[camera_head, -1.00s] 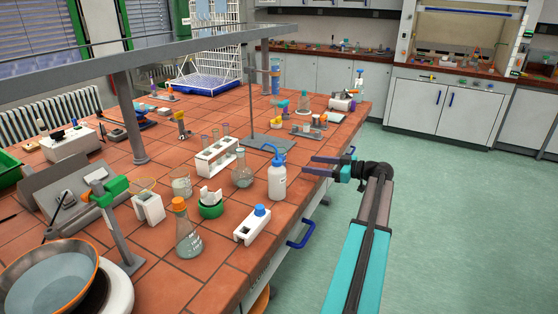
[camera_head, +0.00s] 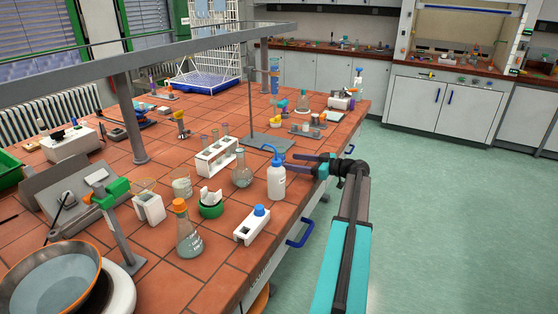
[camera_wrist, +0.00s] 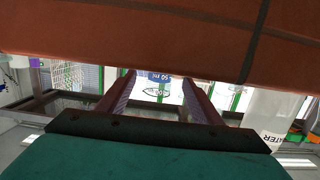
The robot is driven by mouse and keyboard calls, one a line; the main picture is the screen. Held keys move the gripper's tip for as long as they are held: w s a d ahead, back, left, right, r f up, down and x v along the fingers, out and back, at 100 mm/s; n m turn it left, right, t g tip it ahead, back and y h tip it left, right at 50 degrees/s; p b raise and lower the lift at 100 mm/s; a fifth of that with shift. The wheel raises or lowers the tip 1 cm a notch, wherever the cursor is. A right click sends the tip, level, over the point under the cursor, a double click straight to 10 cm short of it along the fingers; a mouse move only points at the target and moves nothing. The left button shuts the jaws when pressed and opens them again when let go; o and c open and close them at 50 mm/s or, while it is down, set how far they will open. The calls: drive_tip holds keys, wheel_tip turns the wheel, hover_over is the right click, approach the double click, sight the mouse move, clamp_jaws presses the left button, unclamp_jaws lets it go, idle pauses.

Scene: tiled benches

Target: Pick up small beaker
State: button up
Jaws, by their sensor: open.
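A small glass beaker (camera_head: 181,187) with pale contents stands upright on the tiled bench in the head view, left of the round flask and behind the orange-capped flask. My gripper (camera_head: 306,163) is open and empty at the bench's right edge, its fingers pointing left, behind and right of the wash bottle. It is well apart from that beaker. In the wrist view my open gripper (camera_wrist: 158,82) frames a blurred vessel with a blue "50 ml" mark (camera_wrist: 158,77); I cannot tell whether it is the beaker.
A white wash bottle (camera_head: 277,182) stands close to my fingers; it also shows in the wrist view (camera_wrist: 268,118). A round flask (camera_head: 242,172), a test-tube rack (camera_head: 216,156), an orange-capped flask (camera_head: 187,234) and a retort stand (camera_head: 268,143) crowd the bench (camera_head: 215,278). The floor is clear.

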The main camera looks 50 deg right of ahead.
sight(285, 160)
drive_tip(key=p+x, duration=0.1)
drive_tip(key=x, duration=0.3)
drive_tip(key=shift+r+p, duration=0.2)
drive_tip(key=shift+p, duration=0.2)
drive_tip(key=shift+w+a+f, duration=0.15)
drive_tip(key=shift+w+a, duration=0.1)
drive_tip(key=shift+w, duration=0.35)
drive_tip(key=shift+c, duration=0.5)
drive_tip(key=c, duration=1.2)
drive_tip(key=shift+r+b, duration=1.05)
drive_tip(key=shift+r, duration=4)
